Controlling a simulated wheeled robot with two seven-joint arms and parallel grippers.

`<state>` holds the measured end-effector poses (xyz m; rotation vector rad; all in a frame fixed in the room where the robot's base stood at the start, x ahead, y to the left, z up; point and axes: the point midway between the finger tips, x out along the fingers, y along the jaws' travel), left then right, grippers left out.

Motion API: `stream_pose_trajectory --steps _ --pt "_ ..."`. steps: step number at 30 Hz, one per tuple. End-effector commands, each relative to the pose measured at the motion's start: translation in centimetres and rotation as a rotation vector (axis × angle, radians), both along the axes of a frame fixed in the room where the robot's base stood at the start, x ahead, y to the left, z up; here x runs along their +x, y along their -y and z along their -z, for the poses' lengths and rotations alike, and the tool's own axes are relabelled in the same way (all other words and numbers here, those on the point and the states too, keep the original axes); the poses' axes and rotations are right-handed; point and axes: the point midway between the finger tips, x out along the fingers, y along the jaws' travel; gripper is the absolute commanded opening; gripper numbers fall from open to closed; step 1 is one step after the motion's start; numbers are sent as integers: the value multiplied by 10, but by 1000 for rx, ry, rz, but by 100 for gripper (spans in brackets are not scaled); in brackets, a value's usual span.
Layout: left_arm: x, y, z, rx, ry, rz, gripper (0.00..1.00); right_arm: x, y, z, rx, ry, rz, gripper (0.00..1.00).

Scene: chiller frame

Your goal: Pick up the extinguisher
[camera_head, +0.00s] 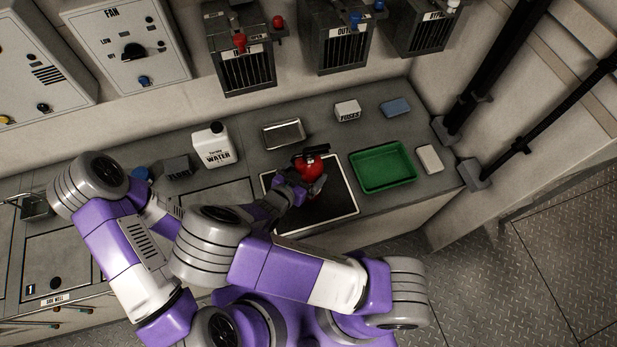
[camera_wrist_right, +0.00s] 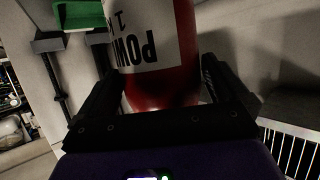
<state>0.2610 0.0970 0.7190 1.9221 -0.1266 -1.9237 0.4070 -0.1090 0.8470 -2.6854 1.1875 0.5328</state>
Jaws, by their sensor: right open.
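The red extinguisher (camera_head: 309,166) with a black top stands on the black mat (camera_head: 340,208) on the counter. My right gripper (camera_head: 303,186) is at its near side, low on its body. In the right wrist view, the extinguisher's red body and white label (camera_wrist_right: 150,45) lie between the two dark fingers of the right gripper (camera_wrist_right: 158,85). The fingers are open, one on each side, with a gap visible at the right finger. My left gripper does not show; only parts of my left arm are in view.
A green tray (camera_head: 383,187) is right of the mat, with a pale block (camera_head: 430,159) beside it. A metal tray (camera_head: 284,134), a fuses box (camera_head: 347,111) and a blue pad (camera_head: 396,107) are behind. A white water jug (camera_head: 213,146) stands left. Boxes with knobs hang above.

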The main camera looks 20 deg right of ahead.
Motion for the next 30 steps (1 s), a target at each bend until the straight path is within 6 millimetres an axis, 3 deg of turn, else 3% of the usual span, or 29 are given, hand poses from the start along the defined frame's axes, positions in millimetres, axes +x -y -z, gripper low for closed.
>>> stream_pose_trajectory --steps 4,12,30 --pt "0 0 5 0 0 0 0 11 12 8 -1 1 0 100" --pt "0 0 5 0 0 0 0 13 14 8 2 1 -1 100" --pt "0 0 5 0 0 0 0 13 13 8 1 0 -2 10"
